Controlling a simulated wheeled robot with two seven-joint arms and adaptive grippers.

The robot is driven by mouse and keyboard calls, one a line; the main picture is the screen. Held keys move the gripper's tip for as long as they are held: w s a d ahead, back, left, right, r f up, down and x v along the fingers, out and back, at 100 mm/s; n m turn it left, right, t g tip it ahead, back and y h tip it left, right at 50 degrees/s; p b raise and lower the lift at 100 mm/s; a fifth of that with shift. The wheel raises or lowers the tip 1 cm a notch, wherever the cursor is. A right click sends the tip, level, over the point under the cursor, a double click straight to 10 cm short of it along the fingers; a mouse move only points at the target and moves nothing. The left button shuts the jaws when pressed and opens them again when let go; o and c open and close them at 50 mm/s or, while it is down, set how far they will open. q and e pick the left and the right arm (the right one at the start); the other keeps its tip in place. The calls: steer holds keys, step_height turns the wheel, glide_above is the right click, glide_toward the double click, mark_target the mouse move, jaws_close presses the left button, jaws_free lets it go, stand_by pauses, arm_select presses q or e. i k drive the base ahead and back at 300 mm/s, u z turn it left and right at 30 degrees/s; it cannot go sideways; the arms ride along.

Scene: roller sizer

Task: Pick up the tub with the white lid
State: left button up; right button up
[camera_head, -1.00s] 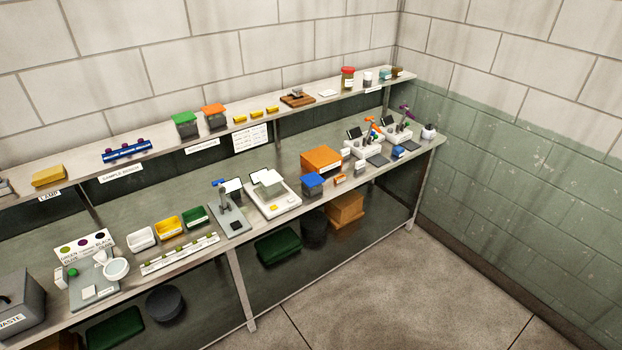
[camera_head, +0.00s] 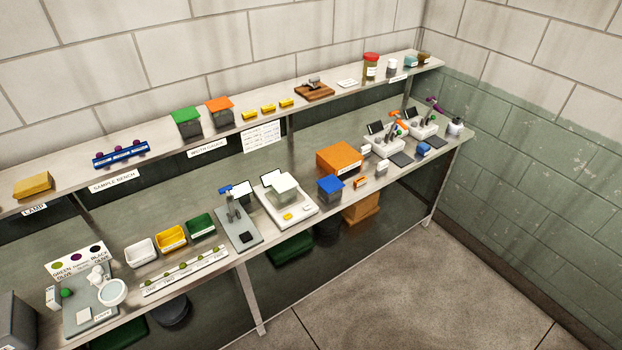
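A square tub with a white lid (camera_head: 284,187) and a pale see-through body sits on the pan of a white scale (camera_head: 302,216), on the lower bench near the middle. Similar square tubs stand apart from it: one with a blue lid (camera_head: 330,188) just right on the same bench, and ones with a green lid (camera_head: 187,120) and an orange lid (camera_head: 219,110) on the upper shelf. A small jar with a whitish top (camera_head: 391,69) stands at the shelf's right. Neither of my grippers shows.
A grey stand (camera_head: 239,230) is left of the scale, close to it. An orange box (camera_head: 340,159) is behind the blue-lidded tub. The upper shelf (camera_head: 160,157) runs above the bench's back. Floor (camera_head: 390,295) in front is clear.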

mark_target(284, 187)
steer(key=u, duration=0.3)
steer(key=i, duration=0.95)
steer(key=u, duration=0.65)
